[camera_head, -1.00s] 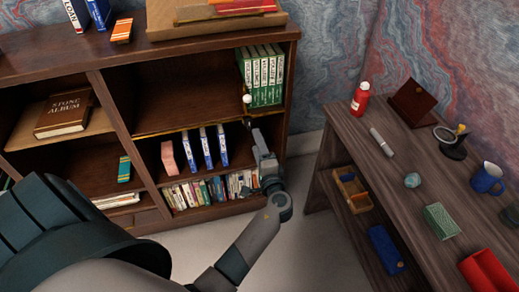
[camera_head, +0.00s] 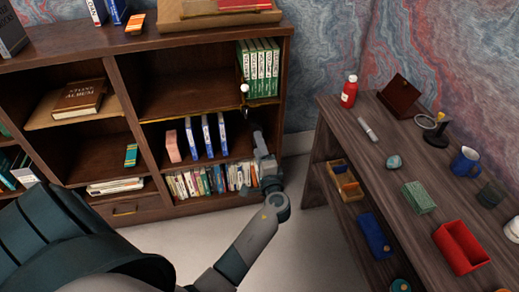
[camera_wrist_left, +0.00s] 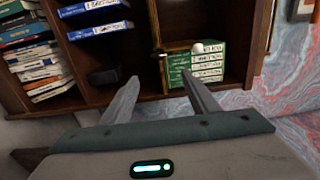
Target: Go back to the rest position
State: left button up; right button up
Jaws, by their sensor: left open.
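My left gripper (camera_head: 256,132) is in front of the bookshelf's right column, below a small white round thing (camera_head: 244,88) near the green books (camera_head: 260,70). In the left wrist view my left gripper (camera_wrist_left: 160,77) has its two fingers spread with nothing between them. The green books (camera_wrist_left: 195,66) and the white round thing (camera_wrist_left: 197,47) show beyond the fingertips there. My left arm reaches up from the bottom of the head view. My right gripper is in neither view.
The wooden bookshelf (camera_head: 122,90) holds blue-and-white books (camera_head: 206,136), a pink block (camera_head: 172,146) and a brown album (camera_head: 78,98). A dark wooden desk (camera_head: 375,165) at right carries a red bottle (camera_head: 349,91), a blue mug (camera_head: 465,161) and a red box (camera_head: 461,246). Floor shows between them.

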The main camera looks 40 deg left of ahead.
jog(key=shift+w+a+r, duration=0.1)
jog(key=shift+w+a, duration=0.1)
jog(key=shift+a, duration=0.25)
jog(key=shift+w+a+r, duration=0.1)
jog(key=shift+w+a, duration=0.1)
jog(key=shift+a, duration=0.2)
pick_arm(q)
jog(key=shift+f, duration=0.1)
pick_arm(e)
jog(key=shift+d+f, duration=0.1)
